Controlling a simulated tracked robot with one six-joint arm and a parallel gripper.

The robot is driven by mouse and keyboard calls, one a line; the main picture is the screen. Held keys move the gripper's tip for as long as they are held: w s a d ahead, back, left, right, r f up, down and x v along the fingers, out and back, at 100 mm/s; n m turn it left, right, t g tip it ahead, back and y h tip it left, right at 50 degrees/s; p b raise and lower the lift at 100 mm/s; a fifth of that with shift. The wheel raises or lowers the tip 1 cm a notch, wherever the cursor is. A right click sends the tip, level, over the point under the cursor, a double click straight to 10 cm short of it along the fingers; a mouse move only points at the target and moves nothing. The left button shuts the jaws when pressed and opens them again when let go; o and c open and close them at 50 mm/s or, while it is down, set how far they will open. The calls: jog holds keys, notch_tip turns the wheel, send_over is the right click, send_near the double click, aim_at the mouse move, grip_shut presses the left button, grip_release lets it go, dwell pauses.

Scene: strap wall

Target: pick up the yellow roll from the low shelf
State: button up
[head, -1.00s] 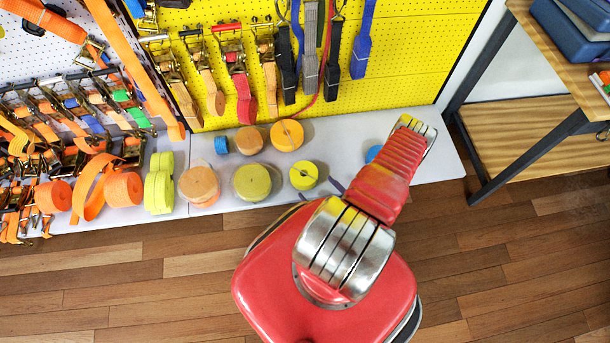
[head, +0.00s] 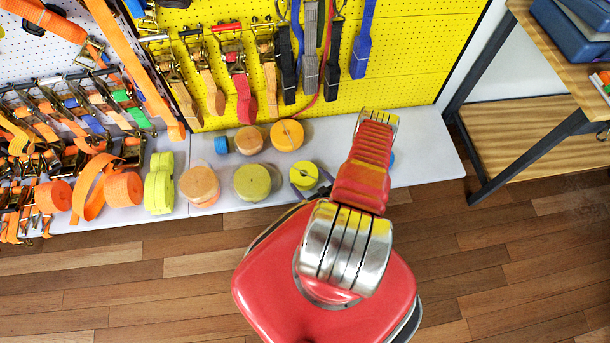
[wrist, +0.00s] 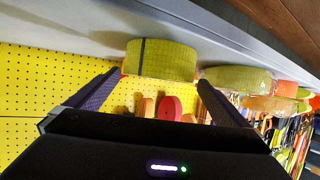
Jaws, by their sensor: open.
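The yellow roll (head: 304,175), small with a dark slit, lies on the low white shelf (head: 425,150), right of a larger olive roll (head: 252,182). In the wrist view the yellow roll (wrist: 165,60) shows a dark vertical stripe and lies just beyond and between my fingertips. My gripper (wrist: 158,82) is open, its dark fingers spread to either side of the roll; I see no clear contact. In the head view the dark fingertips show at the roll's near edge, and my red arm hides the rest of the gripper.
The olive roll (wrist: 238,79) lies close beyond the right finger in the wrist view. An orange roll (head: 287,135), a tan roll (head: 249,140) and a blue roll (head: 221,145) lie behind.

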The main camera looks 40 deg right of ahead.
aim_at(307, 177)
jog(key=shift+x, duration=2.6)
jog(key=shift+s+d+f, duration=0.1)
jog(key=shift+f, duration=0.1)
jog(key=shift+c, duration=0.5)
jog(key=c, duration=0.9)
